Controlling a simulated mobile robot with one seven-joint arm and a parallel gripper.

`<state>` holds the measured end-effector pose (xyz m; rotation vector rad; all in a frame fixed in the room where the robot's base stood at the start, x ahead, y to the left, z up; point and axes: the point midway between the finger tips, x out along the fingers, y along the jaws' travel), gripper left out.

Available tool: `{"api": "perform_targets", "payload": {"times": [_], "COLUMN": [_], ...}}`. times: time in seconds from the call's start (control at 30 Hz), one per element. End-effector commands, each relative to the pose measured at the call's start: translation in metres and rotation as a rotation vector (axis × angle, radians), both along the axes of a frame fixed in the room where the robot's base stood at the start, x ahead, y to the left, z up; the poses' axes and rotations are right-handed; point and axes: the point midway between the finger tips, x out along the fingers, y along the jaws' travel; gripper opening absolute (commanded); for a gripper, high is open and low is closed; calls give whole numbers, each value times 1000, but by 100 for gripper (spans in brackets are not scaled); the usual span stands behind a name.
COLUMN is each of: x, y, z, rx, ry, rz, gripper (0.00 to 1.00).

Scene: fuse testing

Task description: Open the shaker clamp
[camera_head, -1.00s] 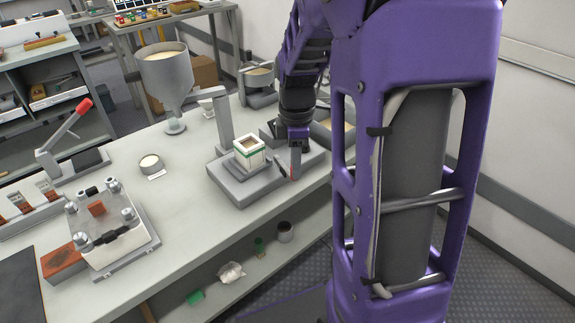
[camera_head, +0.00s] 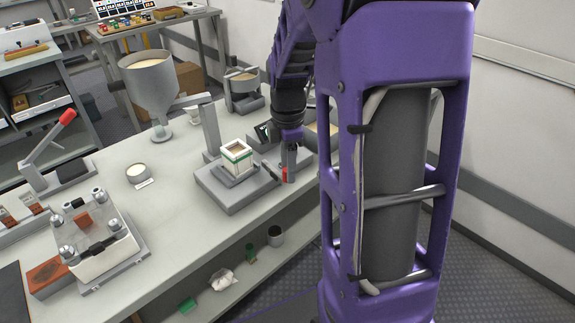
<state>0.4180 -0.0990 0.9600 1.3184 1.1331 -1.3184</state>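A white box with a green band (camera_head: 237,158) sits upright on a grey platform (camera_head: 225,193) at the bench's front edge, and this looks like the shaker. A short dark bar (camera_head: 269,171) sticks out at the right of the box. A small red piece (camera_head: 285,174), which looks like the clamp's handle, shows at the right end of the platform. My gripper (camera_head: 289,167) points down right at this red piece, beside or around it. Its fingers are small and partly merged with the red piece, so I cannot tell whether they are shut on it.
A large funnel (camera_head: 149,86) on a stand and a grey post (camera_head: 211,132) rise behind the platform. A press with a red-tipped lever (camera_head: 67,117) and a clamped white block (camera_head: 105,255) stand to the left. The bench between them is mostly clear.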

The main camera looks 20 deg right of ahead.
Motion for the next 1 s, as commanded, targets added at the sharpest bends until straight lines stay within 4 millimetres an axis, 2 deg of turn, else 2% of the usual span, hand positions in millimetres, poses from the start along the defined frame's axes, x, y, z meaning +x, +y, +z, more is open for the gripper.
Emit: {"api": "perform_targets", "payload": {"times": [0.33,0.47,0.57,1.0], "x": [0,0,1,1], "y": [1,0,0,0], "z": [1,11,28,133], "rx": [1,1,0,0], "ry": [1,-1,-4,-3], "rz": [-1,-1,-1,0], "gripper": [55,55,55,55]}}
